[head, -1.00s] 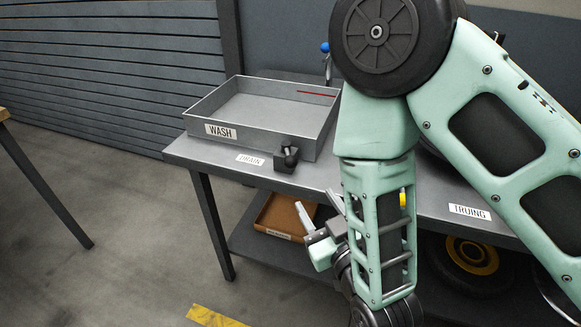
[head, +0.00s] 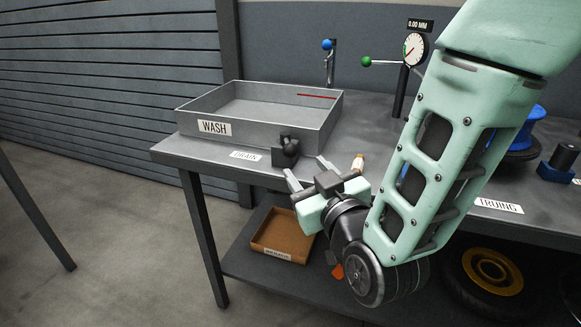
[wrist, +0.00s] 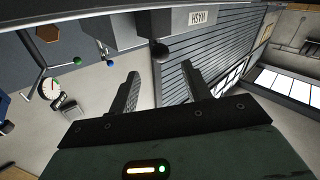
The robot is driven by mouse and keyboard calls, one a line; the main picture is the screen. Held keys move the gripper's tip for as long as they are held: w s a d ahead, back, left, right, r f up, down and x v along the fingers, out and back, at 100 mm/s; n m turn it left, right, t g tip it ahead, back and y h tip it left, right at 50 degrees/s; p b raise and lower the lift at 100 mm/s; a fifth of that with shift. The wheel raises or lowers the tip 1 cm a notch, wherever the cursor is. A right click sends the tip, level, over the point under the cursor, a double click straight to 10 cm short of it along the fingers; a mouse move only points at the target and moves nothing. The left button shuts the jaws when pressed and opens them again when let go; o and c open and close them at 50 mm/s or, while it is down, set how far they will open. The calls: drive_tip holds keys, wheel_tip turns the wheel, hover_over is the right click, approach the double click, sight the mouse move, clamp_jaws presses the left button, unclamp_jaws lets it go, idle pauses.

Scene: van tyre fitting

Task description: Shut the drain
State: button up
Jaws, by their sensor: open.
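The drain valve is a black block with a dark ball-ended lever (head: 287,150), fixed at the front right corner of the grey wash tray (head: 262,132), beside the DRAIN label (head: 246,155). In the wrist view its dark ball knob (wrist: 160,52) shows just beyond and between my fingers. My gripper (head: 305,177) is open and empty, below and slightly right of the valve at the bench's front edge, its fingers pointing up toward the valve. No contact with the lever shows. In the wrist view my open fingers (wrist: 163,92) stand wide apart.
A tap with a blue knob (head: 327,46) stands behind the tray. A dial gauge (head: 413,48) with a green-ended lever stands behind my arm.

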sight(294, 154)
drive_tip(key=x, duration=0.8)
drive_tip(key=shift+w+a+p, duration=0.2)
drive_tip(key=shift+w+p, duration=0.15)
drive_tip(key=shift+p, duration=0.05)
clamp_jaws()
